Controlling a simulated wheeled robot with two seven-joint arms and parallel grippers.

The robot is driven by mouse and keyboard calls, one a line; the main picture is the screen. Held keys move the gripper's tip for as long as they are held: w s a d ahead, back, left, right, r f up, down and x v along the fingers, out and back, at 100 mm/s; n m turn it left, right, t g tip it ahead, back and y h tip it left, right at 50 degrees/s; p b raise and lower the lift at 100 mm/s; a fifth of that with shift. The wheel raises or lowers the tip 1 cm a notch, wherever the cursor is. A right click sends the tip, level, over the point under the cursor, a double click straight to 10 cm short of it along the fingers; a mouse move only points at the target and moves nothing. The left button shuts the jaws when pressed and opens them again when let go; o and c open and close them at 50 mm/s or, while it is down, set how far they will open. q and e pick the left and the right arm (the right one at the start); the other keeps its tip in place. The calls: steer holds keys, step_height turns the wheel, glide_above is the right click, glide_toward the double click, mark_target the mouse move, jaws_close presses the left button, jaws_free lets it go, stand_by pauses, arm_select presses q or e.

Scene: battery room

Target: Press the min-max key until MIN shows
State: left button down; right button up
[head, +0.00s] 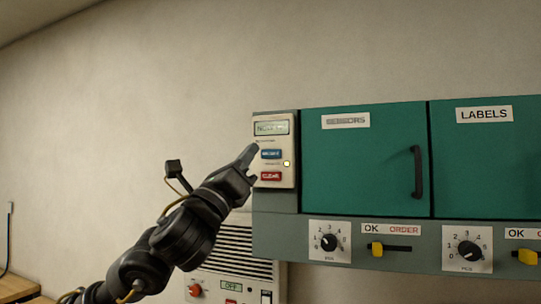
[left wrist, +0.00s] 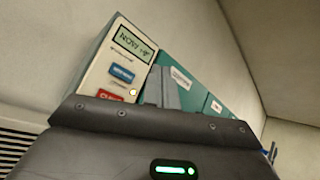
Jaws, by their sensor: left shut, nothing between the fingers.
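The panel unit (head: 287,190) has a small display (head: 271,128), a blue key (head: 271,154), a red CLEAR key (head: 271,176) and a small pale round light (head: 286,163). In the left wrist view the display (left wrist: 135,43) seems to begin with NOW; the rest is hard to read. The blue key (left wrist: 122,73) carries white lettering too small to read. My left gripper (head: 252,150) is shut and empty, its tips just left of the blue key in the head view. In the left wrist view its fingers (left wrist: 161,87) stand right of the keys. Contact cannot be told. My right gripper is out of view.
Right of the unit are green cabinet doors, SENSORS (head: 360,165) and LABELS (head: 485,165), the first with a dark handle (head: 416,172). Below are dials (head: 329,242) and yellow sliders (head: 376,249). A vented box (head: 235,245) stands below the unit. The wall at left is bare.

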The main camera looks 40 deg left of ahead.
mark_target(264, 158)
arm_select(q)
steer(key=shift+w+a+b, duration=0.35)
steer(key=shift+w+a, duration=0.15)
steer(key=shift+w, duration=0.9)
steer(key=shift+w+a+b, duration=0.35)
steer(key=shift+w+a, duration=0.1)
steer(key=shift+w, duration=0.95)
steer(key=shift+w+a+b, duration=0.35)
steer(key=shift+w+a, duration=0.15)
steer(key=shift+w, duration=0.9)
steer(key=shift+w+f, duration=0.1)
steer(key=shift+w, duration=0.1)
steer(key=shift+w+a, duration=0.1)
steer(key=shift+w, duration=0.1)
